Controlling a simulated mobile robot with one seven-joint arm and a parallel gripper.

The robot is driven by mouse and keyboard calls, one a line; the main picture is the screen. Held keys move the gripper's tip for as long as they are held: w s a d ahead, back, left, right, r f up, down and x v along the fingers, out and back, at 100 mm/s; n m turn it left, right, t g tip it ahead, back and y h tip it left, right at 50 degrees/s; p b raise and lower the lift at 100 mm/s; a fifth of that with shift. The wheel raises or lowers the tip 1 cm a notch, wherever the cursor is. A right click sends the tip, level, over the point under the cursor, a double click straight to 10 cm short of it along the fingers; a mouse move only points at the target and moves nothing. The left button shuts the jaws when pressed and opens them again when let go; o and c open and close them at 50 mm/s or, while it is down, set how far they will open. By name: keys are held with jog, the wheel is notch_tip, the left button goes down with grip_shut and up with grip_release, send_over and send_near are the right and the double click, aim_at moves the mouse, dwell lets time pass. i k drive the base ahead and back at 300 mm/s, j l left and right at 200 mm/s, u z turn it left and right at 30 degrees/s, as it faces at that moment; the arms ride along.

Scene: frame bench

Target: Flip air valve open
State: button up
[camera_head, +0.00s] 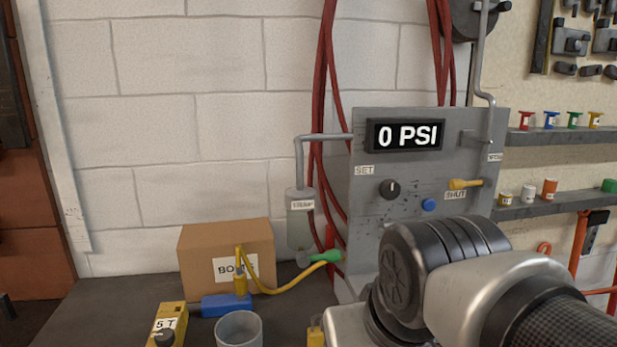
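The air valve is a small yellow lever (465,184) on the right of the grey control panel (365,215). It lies about level, with a label reading SHUT (456,194) just under it. The display (405,135) above reads 0 PSI. A black knob (390,189) under a SET label and a blue button (429,205) sit to the lever's left. My arm crosses the lower right in front of the panel and hides part of its lower area. My gripper's fingers do not show, so I cannot tell whether they are open or shut.
A cardboard box (198,262), a blue block (226,304), a yellow box marked 5 T (166,325) and a grey cup (239,329) stand on the dark bench (100,290). Red hoses (320,80) hang behind the panel. Shelves (550,137) with small coloured items are at right.

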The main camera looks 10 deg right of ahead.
aim_at(468, 184)
jog(key=z, duration=1.15)
